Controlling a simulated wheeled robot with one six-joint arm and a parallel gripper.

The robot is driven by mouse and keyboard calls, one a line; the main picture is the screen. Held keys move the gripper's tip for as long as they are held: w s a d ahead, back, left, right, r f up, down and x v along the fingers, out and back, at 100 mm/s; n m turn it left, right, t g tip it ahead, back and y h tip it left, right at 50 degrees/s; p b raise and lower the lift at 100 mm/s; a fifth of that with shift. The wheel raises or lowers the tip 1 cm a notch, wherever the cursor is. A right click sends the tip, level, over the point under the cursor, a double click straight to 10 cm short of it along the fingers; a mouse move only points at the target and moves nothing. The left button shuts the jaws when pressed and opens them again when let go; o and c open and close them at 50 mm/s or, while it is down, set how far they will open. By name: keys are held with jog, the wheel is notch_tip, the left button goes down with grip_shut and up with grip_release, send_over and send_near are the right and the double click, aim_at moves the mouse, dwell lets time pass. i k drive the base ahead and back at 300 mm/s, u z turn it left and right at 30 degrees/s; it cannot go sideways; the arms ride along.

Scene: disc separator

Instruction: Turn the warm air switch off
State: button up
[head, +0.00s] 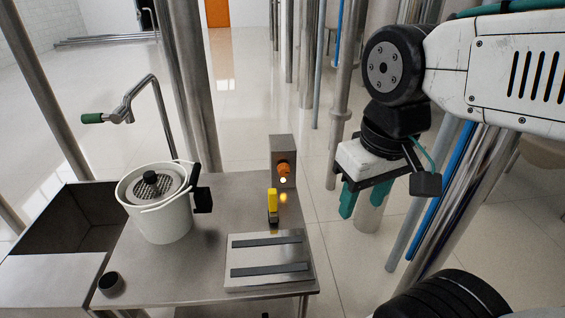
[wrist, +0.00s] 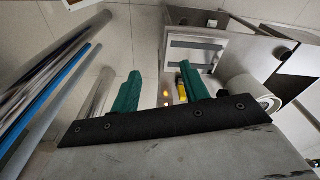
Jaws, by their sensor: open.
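A grey metal box (head: 282,150) stands at the back right of the steel table, with an orange knob (head: 284,168) on its front. A bright light glows just below the knob. I take this knob to be the warm air switch; its exact setting is too small to tell. My gripper (head: 366,198) is open and empty, to the right of the box and apart from it. In the wrist view, its two green fingers (wrist: 162,82) are spread, with small orange glows (wrist: 166,98) between them. The box itself is not clear there.
A yellow-handled item (head: 272,200) stands in front of the box. Metal pipes rise behind my gripper.

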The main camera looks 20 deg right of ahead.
aim_at(284, 168)
jog(key=u, duration=1)
jog(key=k, duration=0.25)
jog(key=z, duration=1.45)
jog(key=i, duration=0.5)
jog(key=z, duration=0.1)
